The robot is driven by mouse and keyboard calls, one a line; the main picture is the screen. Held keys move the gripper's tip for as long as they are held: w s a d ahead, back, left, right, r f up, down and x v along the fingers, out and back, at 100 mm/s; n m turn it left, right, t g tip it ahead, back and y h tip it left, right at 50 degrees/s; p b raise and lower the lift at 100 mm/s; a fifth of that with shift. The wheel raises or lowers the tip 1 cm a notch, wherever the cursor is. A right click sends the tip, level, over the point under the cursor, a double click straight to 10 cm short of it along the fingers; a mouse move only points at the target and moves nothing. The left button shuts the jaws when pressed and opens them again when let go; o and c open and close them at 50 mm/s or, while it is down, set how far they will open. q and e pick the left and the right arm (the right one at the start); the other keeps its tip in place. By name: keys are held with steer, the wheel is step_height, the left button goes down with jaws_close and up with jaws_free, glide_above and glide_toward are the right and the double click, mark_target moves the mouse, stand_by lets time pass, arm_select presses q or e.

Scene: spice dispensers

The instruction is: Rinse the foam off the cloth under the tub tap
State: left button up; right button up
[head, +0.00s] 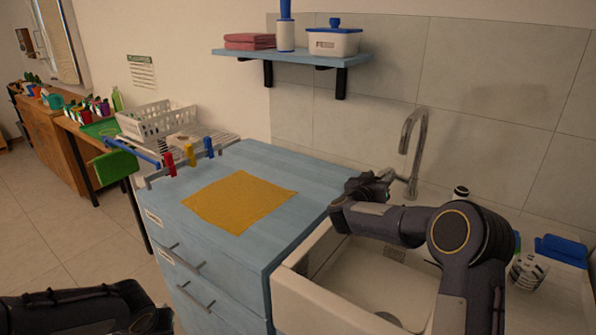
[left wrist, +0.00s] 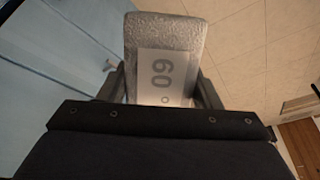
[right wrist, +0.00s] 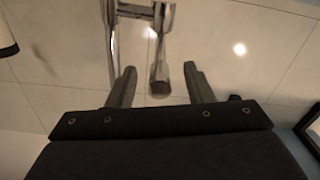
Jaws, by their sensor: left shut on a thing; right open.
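A flat yellow cloth (head: 238,200) lies on the blue cabinet top in the head view; no foam can be made out on it. The chrome tap (head: 414,135) rises behind the white tub (head: 335,300). My right gripper (head: 372,187) is open at the tub's back left, near the tap's foot. In the right wrist view, a dark-tipped metal part of the tap (right wrist: 160,80) stands between its open fingers; contact cannot be told. My left gripper (left wrist: 160,92) is shut on a silvery-grey block (left wrist: 165,38) with a pale numbered label. Its fingers are out of the head view.
The blue cabinet (head: 300,160) adjoins the tub. Red, yellow and blue pegs (head: 190,155) stand along its left edge. A wall shelf (head: 290,57) holds pink cloths and containers. A striped container (head: 527,270) stands right of my right arm. The cabinet top around the cloth is clear.

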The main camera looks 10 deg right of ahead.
steer(key=shift+w+d, duration=0.35)
steer(key=shift+d, duration=0.1)
jaws_close()
arm_select(q)
step_height(320, 180, up, 4)
steer(key=p, duration=0.3)
steer(key=shift+f, duration=0.2)
arm_select(e)
steer(key=shift+r+y, duration=0.3)
steer(key=shift+r, duration=0.35)
arm_select(q)
steer(key=shift+r+p, duration=0.35)
steer(key=shift+p, duration=0.25)
steer(key=shift+f, duration=0.1)
arm_select(e)
steer(key=shift+f, duration=0.3)
jaws_free()
steer(key=shift+g, duration=0.3)
